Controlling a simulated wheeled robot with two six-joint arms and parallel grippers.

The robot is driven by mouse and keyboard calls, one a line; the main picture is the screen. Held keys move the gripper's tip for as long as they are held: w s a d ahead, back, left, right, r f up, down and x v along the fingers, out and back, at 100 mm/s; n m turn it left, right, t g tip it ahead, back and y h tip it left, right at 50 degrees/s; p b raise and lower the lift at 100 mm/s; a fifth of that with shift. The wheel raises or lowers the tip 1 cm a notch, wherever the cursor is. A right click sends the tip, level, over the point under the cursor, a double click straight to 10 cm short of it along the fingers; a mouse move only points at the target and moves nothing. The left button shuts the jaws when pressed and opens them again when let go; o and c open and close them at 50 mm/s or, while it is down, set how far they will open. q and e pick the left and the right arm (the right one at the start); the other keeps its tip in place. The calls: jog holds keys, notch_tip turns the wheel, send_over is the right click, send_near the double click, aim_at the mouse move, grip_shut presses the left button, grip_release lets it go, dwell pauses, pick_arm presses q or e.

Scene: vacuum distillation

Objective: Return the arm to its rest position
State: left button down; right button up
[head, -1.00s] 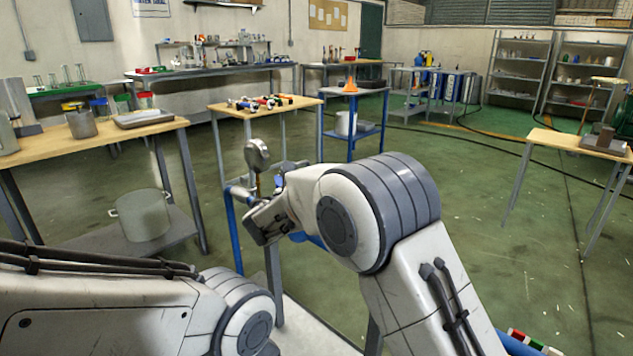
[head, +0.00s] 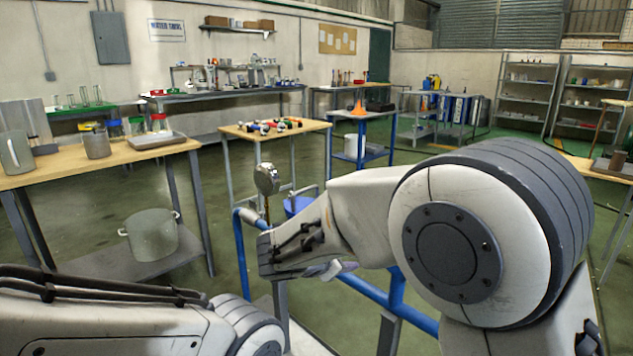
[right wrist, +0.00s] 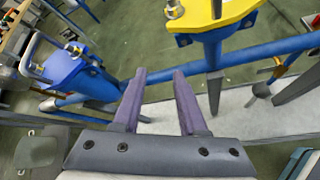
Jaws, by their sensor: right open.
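My right arm (head: 450,240) bends across the right half of the head view, with its large round joint close to the camera. My right gripper (head: 335,269) is at the end of the arm, near a blue pipe frame, and its fingers are mostly hidden there. In the right wrist view the right gripper (right wrist: 159,75) is open, with two purple-grey fingers apart and nothing between them. My left arm (head: 110,315) lies across the lower left of the head view; its gripper is not in view.
The blue pipe frame (head: 365,290) stands close to the right gripper, with a round metal knob (head: 266,179) above it. A wooden table (head: 55,165) stands left.

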jog(key=s+f+m+g+y, duration=0.25)
jog(key=s+m, duration=0.25)
jog(key=s, duration=0.6)
jog(key=s+f+m+g+y, duration=0.2)
jog(key=s+m+g, duration=0.25)
jog(key=s, duration=0.55)
jog(key=s+f+m+g+y, duration=0.25)
jog(key=s+m, duration=0.35)
jog(key=s, duration=0.5)
notch_tip(320, 180, up, 32)
jog(key=p, duration=3.2)
jog(key=shift+s+a, duration=0.35)
jog(key=shift+a, duration=0.05)
